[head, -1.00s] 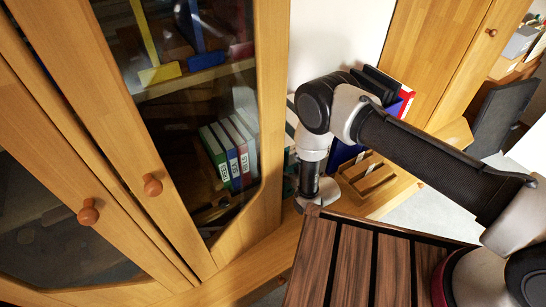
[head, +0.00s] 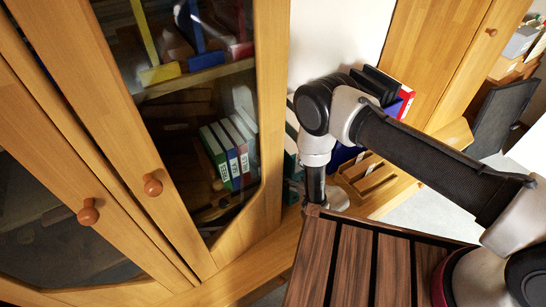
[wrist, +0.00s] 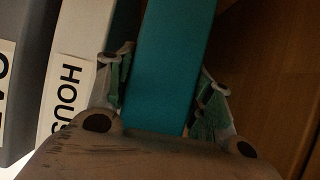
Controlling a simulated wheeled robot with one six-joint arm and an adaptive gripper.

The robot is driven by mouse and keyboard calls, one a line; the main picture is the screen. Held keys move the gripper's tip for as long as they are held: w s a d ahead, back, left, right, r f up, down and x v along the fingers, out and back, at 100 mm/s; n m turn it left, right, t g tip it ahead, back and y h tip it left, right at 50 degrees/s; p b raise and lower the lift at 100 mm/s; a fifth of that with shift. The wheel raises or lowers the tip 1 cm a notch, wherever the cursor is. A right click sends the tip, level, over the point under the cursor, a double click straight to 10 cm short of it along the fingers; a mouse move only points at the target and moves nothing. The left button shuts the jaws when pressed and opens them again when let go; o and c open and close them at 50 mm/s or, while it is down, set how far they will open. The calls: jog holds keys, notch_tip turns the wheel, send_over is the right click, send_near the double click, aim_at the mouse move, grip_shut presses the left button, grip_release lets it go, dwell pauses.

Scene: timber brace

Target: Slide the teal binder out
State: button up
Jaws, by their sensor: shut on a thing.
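The teal binder (wrist: 168,62) stands in the middle of the wrist view, its spine running away from my gripper. My gripper (wrist: 162,82) is shut on it, with one finger on each side. In the head view my arm hides most of the binder and the gripper's fingers. A dark teal strip (head: 291,155) shows just left of my arm there; I cannot tell if it is the same binder.
A white binder (wrist: 75,70) and a grey binder (wrist: 25,80) stand left of the teal one. A wooden surface (wrist: 275,70) lies to its right. A glass-door cabinet (head: 265,200) is left of my arm; a wooden organizer (head: 370,180) sits right of it.

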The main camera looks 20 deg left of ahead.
jog(key=shift+s+d, duration=1.6)
jog(key=shift+d, duration=0.25)
jog(key=o, duration=1.2)
jog(key=shift+v, duration=4)
